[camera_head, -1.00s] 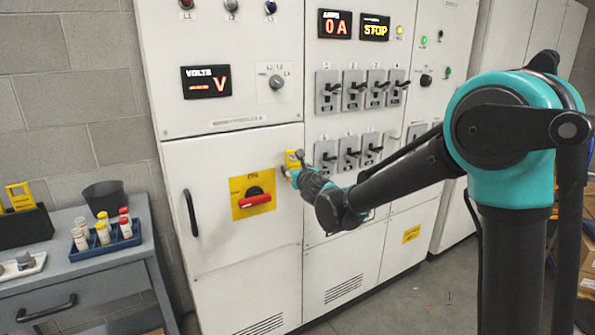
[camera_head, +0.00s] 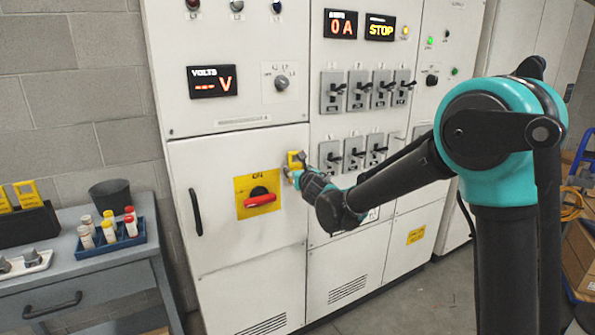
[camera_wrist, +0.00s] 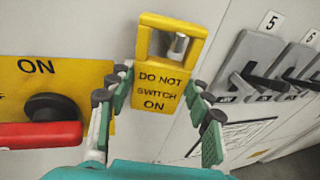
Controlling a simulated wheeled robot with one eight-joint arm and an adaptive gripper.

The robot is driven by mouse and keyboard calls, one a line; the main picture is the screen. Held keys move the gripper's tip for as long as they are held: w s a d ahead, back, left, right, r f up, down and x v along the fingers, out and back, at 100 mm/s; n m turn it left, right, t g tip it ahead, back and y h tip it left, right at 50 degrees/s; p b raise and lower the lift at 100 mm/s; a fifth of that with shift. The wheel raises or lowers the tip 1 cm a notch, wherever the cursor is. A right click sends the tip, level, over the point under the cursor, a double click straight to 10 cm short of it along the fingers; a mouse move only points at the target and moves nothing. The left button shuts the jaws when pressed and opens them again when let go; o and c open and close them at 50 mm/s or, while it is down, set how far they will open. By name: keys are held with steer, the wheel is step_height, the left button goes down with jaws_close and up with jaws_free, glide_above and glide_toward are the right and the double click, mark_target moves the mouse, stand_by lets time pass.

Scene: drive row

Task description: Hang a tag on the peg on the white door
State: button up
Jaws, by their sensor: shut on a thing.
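My gripper (camera_wrist: 158,100) is shut on a yellow tag (camera_wrist: 166,85) reading "DO NOT SWITCH ON", with one finger at each side of its lower part. The tag is upright, slightly tilted, in front of the white door (camera_head: 225,155), near its right edge. A grey metal peg (camera_wrist: 178,46) shows inside the tag's upper window. I cannot tell how far it passes through the window. In the head view the tag (camera_head: 294,159) is small and partly hidden by my gripper.
A red rotary switch handle (camera_head: 260,201) on a yellow plate is just left of my gripper. Grey breaker switches (camera_head: 333,92) are to the right. A grey side table (camera_head: 75,274) at left holds a black holder (camera_head: 28,222) with more yellow tags, a blue vial tray (camera_head: 112,245) and a dark cup.

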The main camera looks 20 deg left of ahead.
steer(key=o, duration=1.2)
steer(key=v, duration=1.2)
steer(key=d+f+m+g+h, duration=0.1)
steer(key=d+f+m+h, duration=0.25)
steer(key=d+m, duration=0.6)
steer(key=d+f+m+g+h, duration=0.1)
steer(key=d+f+m+h, duration=0.4)
steer(key=d, duration=0.8)
steer(key=d+f+m+h, duration=0.1)
steer(key=d+f+m, duration=0.2)
steer(key=d+m, duration=0.65)
steer(key=s+d+f+m+g, duration=0.3)
steer(key=s+d+f+m, duration=0.3)
steer(key=s+m, duration=0.3)
steer(key=s+d+f+m+g, duration=0.4)
steer(key=s+d+f+m, duration=0.2)
steer(key=s+d+m, duration=0.2)
steer(key=s+m, duration=0.2)
steer(key=s, duration=0.1)
steer(key=shift+d+f, duration=0.2)
steer(key=shift+f, duration=0.15)
